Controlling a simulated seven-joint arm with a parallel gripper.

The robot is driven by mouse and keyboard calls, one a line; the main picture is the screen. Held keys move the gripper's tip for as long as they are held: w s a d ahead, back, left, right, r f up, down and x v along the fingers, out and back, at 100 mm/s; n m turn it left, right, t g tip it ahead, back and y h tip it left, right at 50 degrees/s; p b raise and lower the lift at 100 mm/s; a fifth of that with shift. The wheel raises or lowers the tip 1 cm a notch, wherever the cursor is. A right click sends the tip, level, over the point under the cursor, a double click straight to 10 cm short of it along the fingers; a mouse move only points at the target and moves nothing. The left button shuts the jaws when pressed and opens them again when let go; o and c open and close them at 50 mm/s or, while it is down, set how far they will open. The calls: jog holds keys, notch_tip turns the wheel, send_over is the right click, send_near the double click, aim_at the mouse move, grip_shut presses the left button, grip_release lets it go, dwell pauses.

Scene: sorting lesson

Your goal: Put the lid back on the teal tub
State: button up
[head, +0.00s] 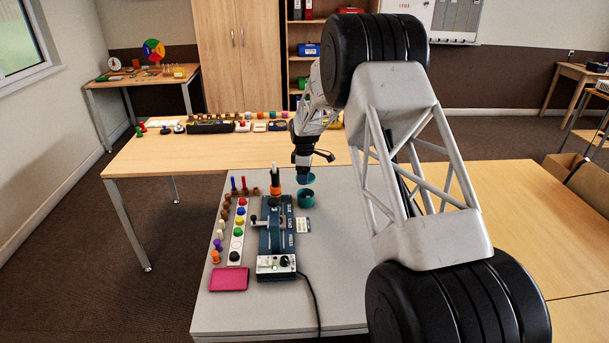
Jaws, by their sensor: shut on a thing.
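The teal tub (306,198) stands upright on the grey table, just right of the blue device, and its top looks open. My gripper (304,172) points down above and slightly behind the tub, apart from it. It is shut on a thin thing at its fingertips, which I take to be the lid; it is too small here to show clearly. I cannot tell whether this is the held lid or a separate tub standing there.
A blue device (276,235) with an orange-topped post stands left of the tub. The grey table (335,260) is clear to the tub's right.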

jog(key=shift+f, duration=0.2)
jog(key=shift+f, duration=3)
jog(key=shift+f, duration=0.2)
dwell(0.7)
jog(key=o, duration=0.8)
jog(key=shift+r, duration=0.15)
jog(key=shift+r, duration=3.35)
jog(key=shift+c, duration=0.6)
